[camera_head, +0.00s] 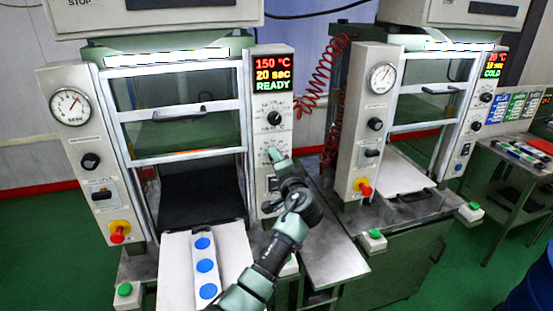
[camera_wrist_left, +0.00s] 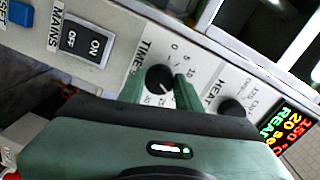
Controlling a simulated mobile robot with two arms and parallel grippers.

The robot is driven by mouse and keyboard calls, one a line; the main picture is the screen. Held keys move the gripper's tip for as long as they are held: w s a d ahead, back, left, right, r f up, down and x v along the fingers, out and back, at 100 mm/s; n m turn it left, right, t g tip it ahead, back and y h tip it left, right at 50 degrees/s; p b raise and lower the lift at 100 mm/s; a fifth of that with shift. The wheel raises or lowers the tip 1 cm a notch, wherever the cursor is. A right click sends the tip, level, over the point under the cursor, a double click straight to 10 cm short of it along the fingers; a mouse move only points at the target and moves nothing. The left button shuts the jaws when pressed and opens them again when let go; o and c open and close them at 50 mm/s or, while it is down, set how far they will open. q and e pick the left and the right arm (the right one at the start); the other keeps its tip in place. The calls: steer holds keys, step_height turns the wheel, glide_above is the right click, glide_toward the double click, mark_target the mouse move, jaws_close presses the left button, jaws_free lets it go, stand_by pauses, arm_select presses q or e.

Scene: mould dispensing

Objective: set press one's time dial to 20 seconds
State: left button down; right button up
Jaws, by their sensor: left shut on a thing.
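Press one (camera_head: 185,130) is the left press, and its display (camera_head: 273,75) reads 150 °C, 20 sec, READY. My left gripper (camera_head: 276,154) is at the lower dial on the press's right-hand panel and hides most of it in the head view. In the left wrist view the black time dial (camera_wrist_left: 158,77), labelled TIME, sits between the two green fingers, which are shut on it. The heat dial (camera_wrist_left: 231,107) is beside it; it also shows above my gripper in the head view (camera_head: 274,118). My right gripper is not in view.
A mains switch (camera_wrist_left: 85,42) marked ON and OFF is near the time dial. A tray with blue discs (camera_head: 205,266) lies before press one. A second press (camera_head: 410,110) reading COLD stands at the right, with a grey side table (camera_head: 335,262) between.

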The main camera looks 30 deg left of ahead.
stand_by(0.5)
arm_select(q)
steer(key=c, duration=1)
jaws_free()
steer(key=shift+a, duration=0.1)
steer(key=shift+o, duration=0.2)
steer(key=b+v, duration=0.2)
steer(key=v, duration=0.5)
steer(key=shift+s+d, duration=0.2)
steer(key=shift+d, duration=0.15)
steer(key=shift+f, duration=0.15)
